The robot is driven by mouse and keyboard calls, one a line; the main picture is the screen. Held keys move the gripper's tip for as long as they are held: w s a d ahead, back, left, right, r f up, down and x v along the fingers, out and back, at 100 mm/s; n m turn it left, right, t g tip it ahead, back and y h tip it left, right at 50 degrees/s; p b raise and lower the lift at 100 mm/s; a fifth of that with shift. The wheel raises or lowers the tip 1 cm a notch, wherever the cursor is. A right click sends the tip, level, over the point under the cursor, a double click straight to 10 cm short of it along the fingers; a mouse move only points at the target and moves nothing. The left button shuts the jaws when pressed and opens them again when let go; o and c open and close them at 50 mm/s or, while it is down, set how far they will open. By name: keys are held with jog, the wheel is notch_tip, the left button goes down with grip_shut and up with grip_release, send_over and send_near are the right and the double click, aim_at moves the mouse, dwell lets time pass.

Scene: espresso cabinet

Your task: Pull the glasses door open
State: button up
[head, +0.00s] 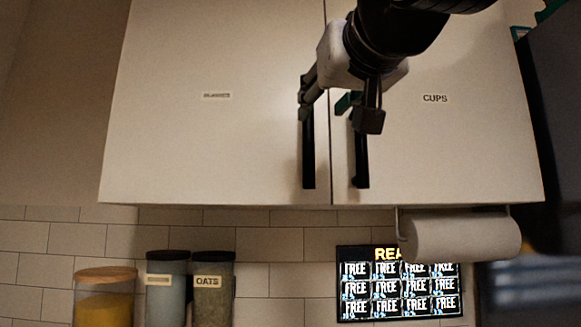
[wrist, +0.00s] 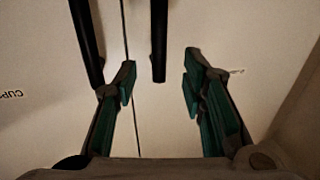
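The left cabinet door (head: 215,150) is closed and has a label (head: 217,95) too blurred to read in the head view. The right door (head: 450,150) reads CUPS and is also closed. The left door's black vertical handle (head: 308,150) hangs near the seam, partly hidden by my gripper. My gripper (head: 340,104) is open in front of the doors. In the wrist view, the left door's handle (wrist: 159,40) shows between the two spread green-padded fingers of my gripper (wrist: 159,82), with space on both sides. No contact is visible.
The CUPS door's handle (head: 361,157) is close by, just outside one finger in the wrist view (wrist: 86,40). Below the cabinet are a paper towel roll (head: 465,236), a screen (head: 400,284) and several jars (head: 212,290). A dark tall object (head: 555,120) stands at right.

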aim_at(310, 122)
jog(key=p+x, duration=0.1)
jog(key=x, duration=0.8)
jog(key=shift+w, duration=0.4)
grip_shut()
